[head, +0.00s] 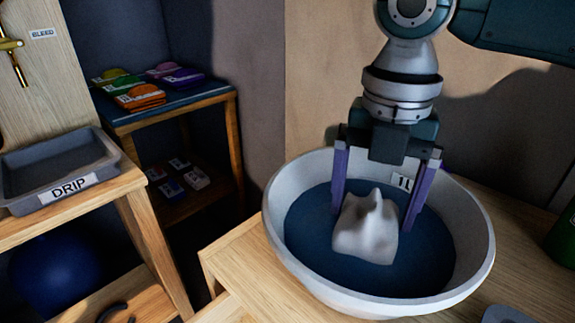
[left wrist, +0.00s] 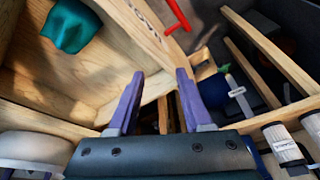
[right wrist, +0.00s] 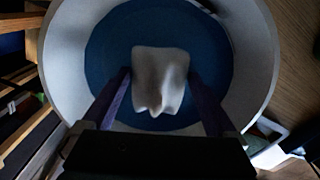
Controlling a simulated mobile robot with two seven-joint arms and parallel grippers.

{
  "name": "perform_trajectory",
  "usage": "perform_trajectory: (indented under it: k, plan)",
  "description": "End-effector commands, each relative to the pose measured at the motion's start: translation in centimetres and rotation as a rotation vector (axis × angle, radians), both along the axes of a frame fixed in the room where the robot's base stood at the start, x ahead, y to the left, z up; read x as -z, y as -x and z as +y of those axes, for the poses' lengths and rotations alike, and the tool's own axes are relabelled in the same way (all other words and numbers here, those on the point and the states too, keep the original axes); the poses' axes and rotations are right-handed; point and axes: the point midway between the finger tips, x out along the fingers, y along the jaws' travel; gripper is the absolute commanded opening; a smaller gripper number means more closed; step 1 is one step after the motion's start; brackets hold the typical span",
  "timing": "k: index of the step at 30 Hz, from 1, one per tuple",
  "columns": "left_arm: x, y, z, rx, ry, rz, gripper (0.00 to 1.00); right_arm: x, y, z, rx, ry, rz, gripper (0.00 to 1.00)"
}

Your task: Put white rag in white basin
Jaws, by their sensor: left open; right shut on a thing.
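The white basin (head: 460,275) is a round, light-coloured bowl with a dark blue inside, standing on a wooden top. The white rag (head: 365,232) is crumpled and within the basin's rim as seen from the head. My right gripper (head: 374,214) points down into the basin, its purple fingers shut on the rag's two sides. In the right wrist view the rag (right wrist: 160,80) sits between the fingertips, over the blue inside of the basin (right wrist: 258,60). Whether the rag touches the basin floor is unclear. My left gripper (left wrist: 160,75) is open and empty, away from the basin.
A grey tray marked DRIP (head: 110,150) sits on a wooden shelf at left. Folded coloured cloths (head: 140,96) lie on a blue-topped stand behind. A green object (head: 563,240) is at the right edge. A teal cloth (left wrist: 70,26) lies in a wooden compartment in the left wrist view.

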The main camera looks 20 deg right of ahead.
Motion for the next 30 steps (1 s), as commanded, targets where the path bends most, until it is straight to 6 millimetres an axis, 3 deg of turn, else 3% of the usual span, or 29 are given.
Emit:
perform_trajectory:
  k: [3,14,15,17,25,30]
  plan:
    - [0.7,0.0,-0.1,-0.003,0.004,0.001,0.50,2.1,0.1,0.0,0.000,0.001,0.004,0.37]
    - [0.6,0.0,-0.3,-0.005,0.009,0.000,0.50,2.4,0.0,0.0,-0.001,0.001,0.001,0.37]
    - [0.6,0.0,-0.3,-0.005,0.009,0.000,0.50,2.5,0.0,0.0,-0.001,0.001,0.001,0.94]
    - [0.6,0.0,-0.3,-0.005,0.009,0.000,0.50,2.4,0.0,0.0,-0.001,0.001,0.001,1.00]
    - [0.6,0.0,-0.2,-0.004,0.007,0.001,0.50,2.2,0.0,0.0,-0.001,0.000,0.000,1.00]
    - [-0.2,0.0,-0.1,0.000,0.002,0.000,0.50,0.0,0.0,0.0,-0.001,-0.001,-0.001,1.00]
